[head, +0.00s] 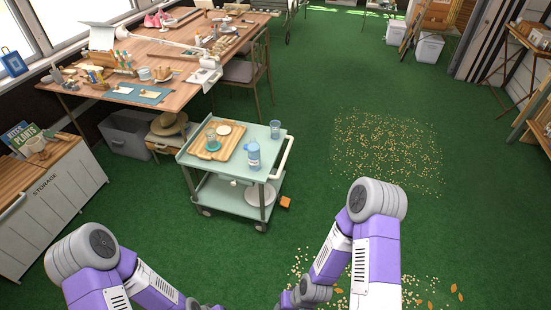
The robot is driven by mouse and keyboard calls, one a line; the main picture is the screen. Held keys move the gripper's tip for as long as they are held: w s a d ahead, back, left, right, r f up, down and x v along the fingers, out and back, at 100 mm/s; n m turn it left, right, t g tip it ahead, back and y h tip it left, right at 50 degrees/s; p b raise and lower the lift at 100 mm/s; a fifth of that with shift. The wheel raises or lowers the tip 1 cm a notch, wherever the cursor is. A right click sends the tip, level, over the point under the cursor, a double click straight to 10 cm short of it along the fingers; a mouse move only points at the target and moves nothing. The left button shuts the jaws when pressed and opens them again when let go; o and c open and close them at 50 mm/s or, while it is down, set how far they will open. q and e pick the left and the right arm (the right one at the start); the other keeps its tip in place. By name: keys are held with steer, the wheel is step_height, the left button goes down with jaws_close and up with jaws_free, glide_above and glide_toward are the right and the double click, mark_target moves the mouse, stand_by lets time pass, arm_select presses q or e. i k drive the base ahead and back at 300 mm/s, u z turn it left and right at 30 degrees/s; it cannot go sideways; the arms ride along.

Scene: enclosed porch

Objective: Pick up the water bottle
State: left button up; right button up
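The blue water bottle (253,155) stands upright on the top shelf of a pale green wheeled cart (230,178), near the cart's right front part. My two arms come in at the bottom of the head view, in front of the cart and apart from it. Their ends run down to the bottom edge of the picture, and neither gripper shows. Nothing touches the bottle.
A wooden tray (207,151) with a cup lies left of the bottle; a clear glass (275,129) stands behind it. A cluttered worktable (175,62) is behind, a storage cabinet (50,205) at left. Green floor is open to the right, with scattered chips (385,150).

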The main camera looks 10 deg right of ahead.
mark_target(253, 148)
steer(key=z, duration=0.8)
steer(key=i, duration=1.5)
